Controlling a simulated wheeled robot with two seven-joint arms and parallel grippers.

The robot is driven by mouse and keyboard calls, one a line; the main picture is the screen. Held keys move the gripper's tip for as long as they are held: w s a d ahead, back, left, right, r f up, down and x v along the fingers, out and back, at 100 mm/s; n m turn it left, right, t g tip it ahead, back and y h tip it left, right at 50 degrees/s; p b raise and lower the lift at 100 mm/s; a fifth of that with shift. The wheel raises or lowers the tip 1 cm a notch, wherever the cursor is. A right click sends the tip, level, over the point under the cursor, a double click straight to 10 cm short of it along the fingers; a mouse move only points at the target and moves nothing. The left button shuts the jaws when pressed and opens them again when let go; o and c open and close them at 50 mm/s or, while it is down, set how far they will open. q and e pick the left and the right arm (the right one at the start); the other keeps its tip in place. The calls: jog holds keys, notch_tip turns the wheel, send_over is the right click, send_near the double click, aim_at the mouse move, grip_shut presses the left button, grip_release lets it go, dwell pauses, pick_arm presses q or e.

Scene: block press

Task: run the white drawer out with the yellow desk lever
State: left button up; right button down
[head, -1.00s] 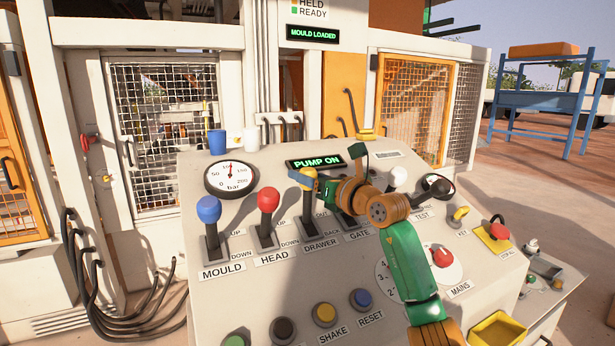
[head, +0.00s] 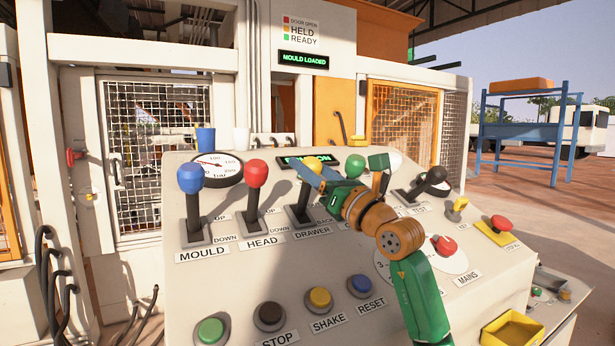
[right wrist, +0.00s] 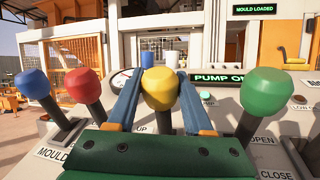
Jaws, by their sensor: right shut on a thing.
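The yellow lever knob (head: 312,164) stands above the DRAWER label on the grey desk (head: 240,290). My right gripper (head: 318,172) reaches it from the right, with its blue fingers on either side of the knob. The right wrist view shows the yellow knob (right wrist: 160,88) held between the two fingers (right wrist: 158,95). The lever's exact tilt is hard to judge. I cannot make out the white drawer; the press inside is partly hidden behind mesh doors. My left gripper is out of view.
A blue lever (head: 190,178) and a red lever (head: 257,173) stand left of the yellow one. A green lever (head: 354,169) is close on the right, near my gripper. Push buttons, including a blue one (head: 360,286), line the front. A display (head: 303,58) reads MOULD LOADED.

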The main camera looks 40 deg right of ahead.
jog(key=shift+c, duration=1.6)
grip_release()
jog(key=shift+s, duration=0.1)
jog(key=b+v, duration=0.6)
jog(key=v, duration=0.1)
jog(key=shift+s+d, duration=0.1)
jog(key=shift+s, duration=0.15)
jog(key=shift+w+r, duration=0.1)
